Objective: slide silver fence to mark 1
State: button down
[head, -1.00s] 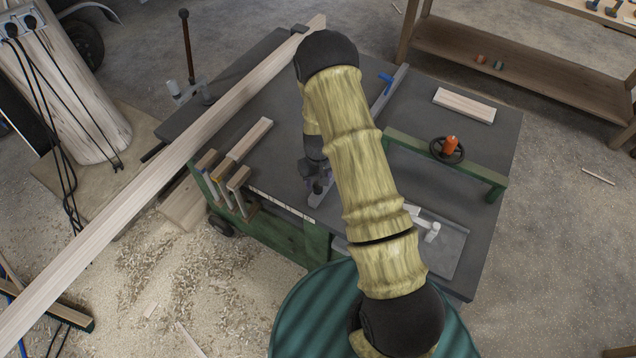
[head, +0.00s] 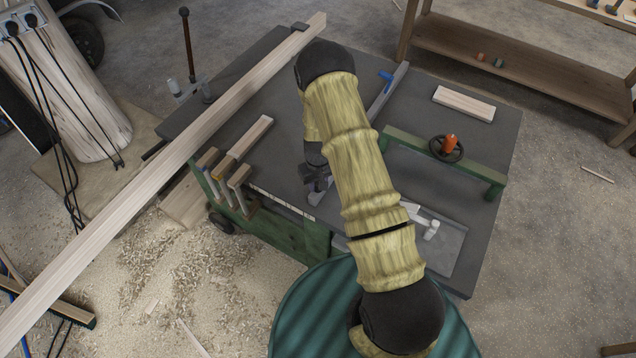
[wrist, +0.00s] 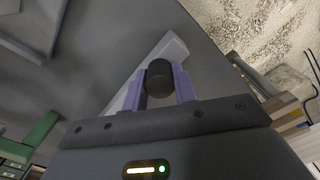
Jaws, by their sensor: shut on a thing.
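The silver fence (head: 388,94) is a long light-grey bar lying across the dark table top. Its far end has a blue lever (head: 386,76), and my arm covers its middle. My gripper (head: 318,180) is at the fence's near end, by the table's front edge. In the wrist view, the purple fingers of my gripper (wrist: 159,88) are shut on a round black knob (wrist: 159,76). The pale fence end (wrist: 172,50) shows beyond the knob. A white scale strip (head: 282,203) runs along the front edge; its marks are too small to read.
A long beam (head: 200,135) lies across the table's left side. Several wooden-handled clamps (head: 230,175) stand at the front left. A green bridge with an orange-knobbed wheel (head: 447,149) and a wood block (head: 464,103) are on the right.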

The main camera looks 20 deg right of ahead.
jog(key=w+a+b, duration=0.3)
jog(key=w+a, duration=0.2)
jog(key=shift+a+b, duration=0.1)
jog(key=shift+b, duration=0.2)
jog(key=c, duration=1.1)
grip_release()
jog(key=shift+r, duration=0.15)
notch_tip(320, 180, up, 17)
jog(key=b, duration=0.4)
jog(key=shift+r, duration=0.1)
